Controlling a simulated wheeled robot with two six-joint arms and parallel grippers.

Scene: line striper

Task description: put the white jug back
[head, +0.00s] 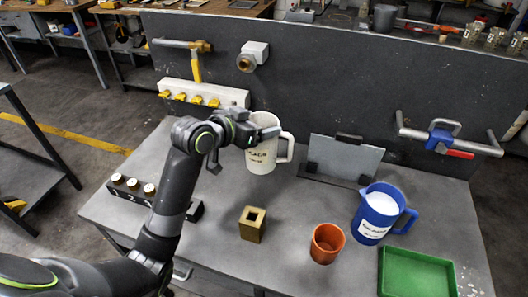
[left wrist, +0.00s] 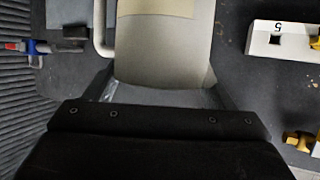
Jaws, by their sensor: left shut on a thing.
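The white jug (head: 262,150) with a dark printed label and a side handle is at the back middle of the grey table in the head view. My left gripper (head: 262,134) is shut on the upper part of the jug. In the left wrist view the pale jug (left wrist: 165,45) fills the space between the fingers, its handle to the left. I cannot tell for sure whether its base touches the table. My right gripper is not in view.
A blue jug with white contents (head: 375,213), an orange cup (head: 326,243) and a green tray (head: 418,274) stand at the right. A brass block (head: 252,224) is in the middle. A grey plate on a stand (head: 343,160) is at the back.

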